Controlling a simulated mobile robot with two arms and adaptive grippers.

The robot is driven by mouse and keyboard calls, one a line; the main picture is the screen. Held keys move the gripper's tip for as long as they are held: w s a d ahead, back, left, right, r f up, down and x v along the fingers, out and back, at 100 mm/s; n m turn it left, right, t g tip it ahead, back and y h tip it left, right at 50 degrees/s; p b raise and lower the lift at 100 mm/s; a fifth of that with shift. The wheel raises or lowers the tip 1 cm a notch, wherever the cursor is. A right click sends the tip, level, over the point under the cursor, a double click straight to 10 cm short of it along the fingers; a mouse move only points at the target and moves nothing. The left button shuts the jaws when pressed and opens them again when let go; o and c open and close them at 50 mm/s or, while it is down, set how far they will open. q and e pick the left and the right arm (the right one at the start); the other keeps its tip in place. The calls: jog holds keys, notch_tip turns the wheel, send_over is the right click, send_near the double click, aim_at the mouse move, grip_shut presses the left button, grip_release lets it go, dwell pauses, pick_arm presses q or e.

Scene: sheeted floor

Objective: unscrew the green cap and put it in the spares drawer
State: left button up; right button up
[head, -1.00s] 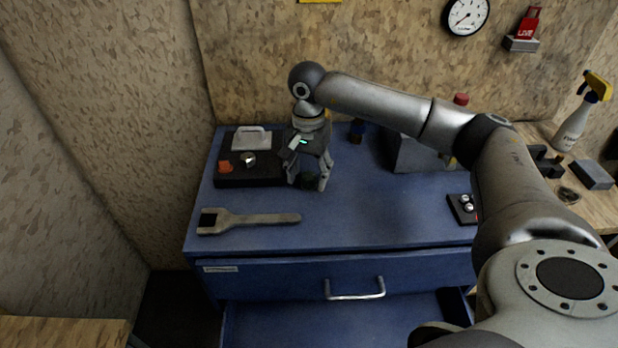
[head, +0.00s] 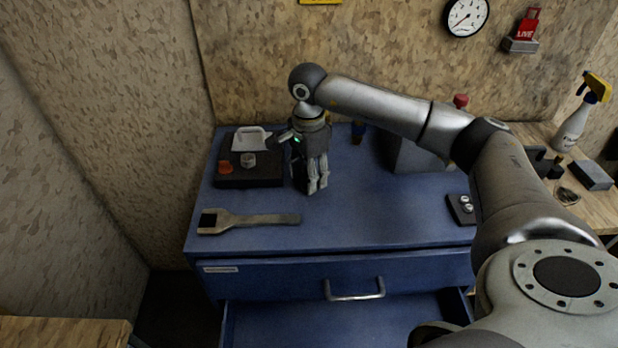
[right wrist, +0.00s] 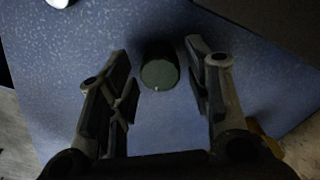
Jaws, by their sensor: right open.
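The green cap (right wrist: 160,68) is a dark green cylinder in the right wrist view. It lies between the two spread fingers of my right gripper (right wrist: 161,92), with a gap on each side. In the head view my right gripper (head: 316,189) points down at the cabinet top, beside the black block, and hides the cap. A blue drawer (head: 335,322) stands open at the bottom of the head view, below a shut drawer with a handle. The shut drawer's label is too small to read. My left gripper is not in view.
A black block (head: 250,182) with an orange part, a metal knob and a white handled piece stands left of the gripper. A grey box (head: 415,155) and a small black box (head: 461,209) stand to the right.

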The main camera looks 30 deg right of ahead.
jog(key=m, duration=0.6)
jog(key=shift+m+p, duration=0.3)
jog(key=shift+m, duration=0.1)
jog(key=m, duration=0.5)
jog(key=shift+m+p, duration=0.35)
jog(key=shift+m, duration=0.05)
grip_shut()
jog(key=n+b, duration=0.1)
jog(key=n, duration=0.3)
jog(key=shift+f+n+b, duration=0.1)
jog(key=shift+n+b, duration=0.2)
jog(key=n+b, duration=0.1)
jog(key=n, duration=0.4)
jog(key=n+b, duration=0.1)
jog(key=n, duration=0.4)
jog(key=shift+n+b, duration=0.4)
jog(key=n, duration=0.4)
jog(key=shift+b, duration=0.35)
